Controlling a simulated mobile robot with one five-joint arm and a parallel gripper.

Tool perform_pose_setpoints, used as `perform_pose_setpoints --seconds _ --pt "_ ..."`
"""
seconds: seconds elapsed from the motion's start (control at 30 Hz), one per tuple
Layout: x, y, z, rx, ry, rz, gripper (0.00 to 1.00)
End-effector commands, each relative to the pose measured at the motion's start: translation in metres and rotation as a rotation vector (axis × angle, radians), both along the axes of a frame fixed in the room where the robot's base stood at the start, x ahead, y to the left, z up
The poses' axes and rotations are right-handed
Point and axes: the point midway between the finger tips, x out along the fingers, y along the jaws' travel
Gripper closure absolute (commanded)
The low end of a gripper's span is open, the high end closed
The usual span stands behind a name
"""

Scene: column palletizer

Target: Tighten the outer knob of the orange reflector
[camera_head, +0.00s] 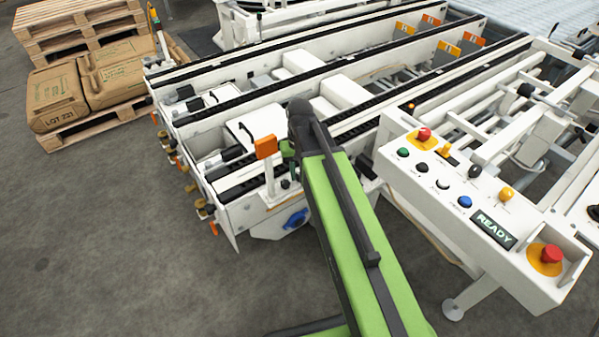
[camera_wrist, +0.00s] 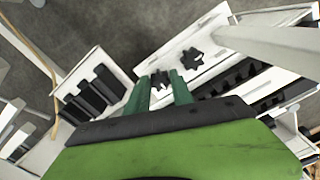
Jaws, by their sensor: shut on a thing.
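The orange reflector (camera_head: 266,147) stands upright on a white bracket (camera_head: 269,178) at the near end of the conveyor frame in the head view. My gripper (camera_head: 288,152) is just right of it, mostly hidden by my arm. In the wrist view, the green fingers of my gripper (camera_wrist: 160,75) are on either side of a black knob (camera_wrist: 160,81) and shut on it. A second black star-shaped knob (camera_wrist: 193,59) sits free on the same white plate, farther up and right. The reflector's orange face cannot be made out in the wrist view.
A white control panel (camera_head: 435,189) with buttons and a READY display stands to the right of my arm. Conveyor rails (camera_head: 330,55) run behind the reflector. A pallet (camera_head: 95,125) with brown sacks is at left. The grey floor at front left is clear.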

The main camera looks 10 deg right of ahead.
Motion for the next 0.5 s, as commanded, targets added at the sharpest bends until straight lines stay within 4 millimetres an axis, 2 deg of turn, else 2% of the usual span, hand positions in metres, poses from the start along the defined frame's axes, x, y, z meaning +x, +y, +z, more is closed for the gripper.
perform_pose_setpoints --seconds 0.37,0.4,0.5 --pt "0.0 -0.0003 -0.0001 -0.001 0.0 -0.004 1.0" --pt "0.0 -0.0003 -0.0001 -0.001 0.0 -0.004 0.71" --pt "0.0 -0.0003 -0.0001 -0.001 0.0 -0.004 0.58"
